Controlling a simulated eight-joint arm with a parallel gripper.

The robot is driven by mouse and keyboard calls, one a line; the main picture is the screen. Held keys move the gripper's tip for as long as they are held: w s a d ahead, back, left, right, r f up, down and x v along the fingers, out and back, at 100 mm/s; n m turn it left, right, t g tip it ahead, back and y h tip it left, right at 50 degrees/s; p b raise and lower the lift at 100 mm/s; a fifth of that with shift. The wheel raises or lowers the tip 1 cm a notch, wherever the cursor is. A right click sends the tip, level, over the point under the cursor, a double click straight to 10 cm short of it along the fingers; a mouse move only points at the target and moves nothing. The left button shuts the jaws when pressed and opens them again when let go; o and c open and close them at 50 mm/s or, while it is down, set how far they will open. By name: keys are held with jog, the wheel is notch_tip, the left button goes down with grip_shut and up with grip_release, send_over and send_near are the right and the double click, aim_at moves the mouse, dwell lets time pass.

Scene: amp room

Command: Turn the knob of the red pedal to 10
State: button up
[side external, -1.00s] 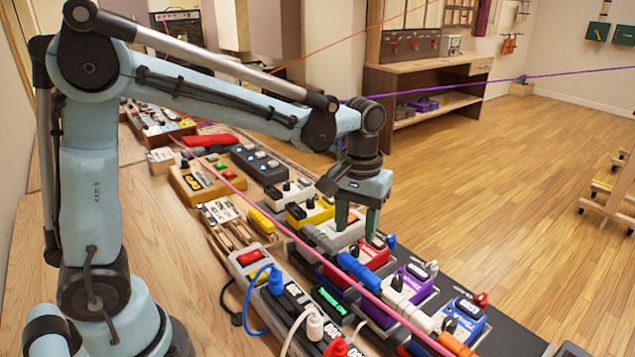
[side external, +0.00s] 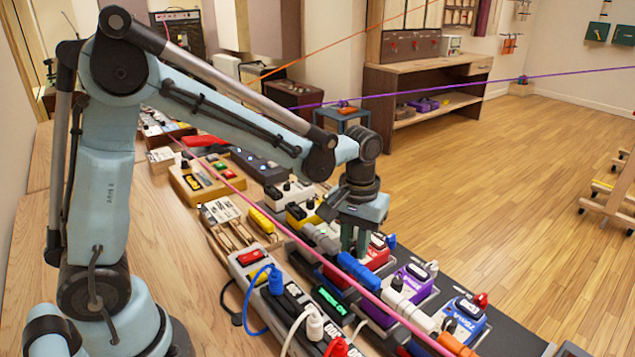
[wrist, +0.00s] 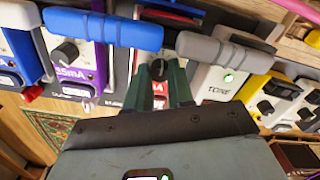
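The red pedal (side external: 379,251) stands in the row of pedals on the dark board, between the purple pedal and a grey-white one. My gripper (side external: 354,250) points down over it, beside the end of a blue plug. In the wrist view my gripper's (wrist: 162,70) two green fingers stand on either side of the pedal's dark knob (wrist: 159,69) and appear shut on it. The fingers and palm hide much of the red pedal there; a red patch with white lettering shows between them. The knob's scale cannot be read.
A thick blue plug (wrist: 103,29) and a grey plug (wrist: 225,51) flank the knob closely. The purple pedal (side external: 408,284) and blue pedal (side external: 461,316) stand to the right. A pink cable (side external: 275,228) crosses in front. Several plugs and cords fill the power strip.

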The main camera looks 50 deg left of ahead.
grip_shut()
jog(key=shift+m, duration=0.3)
jog(key=m, duration=1.8)
jog(key=shift+m, duration=0.4)
jog(key=m, duration=0.6)
jog(key=shift+m, duration=0.3)
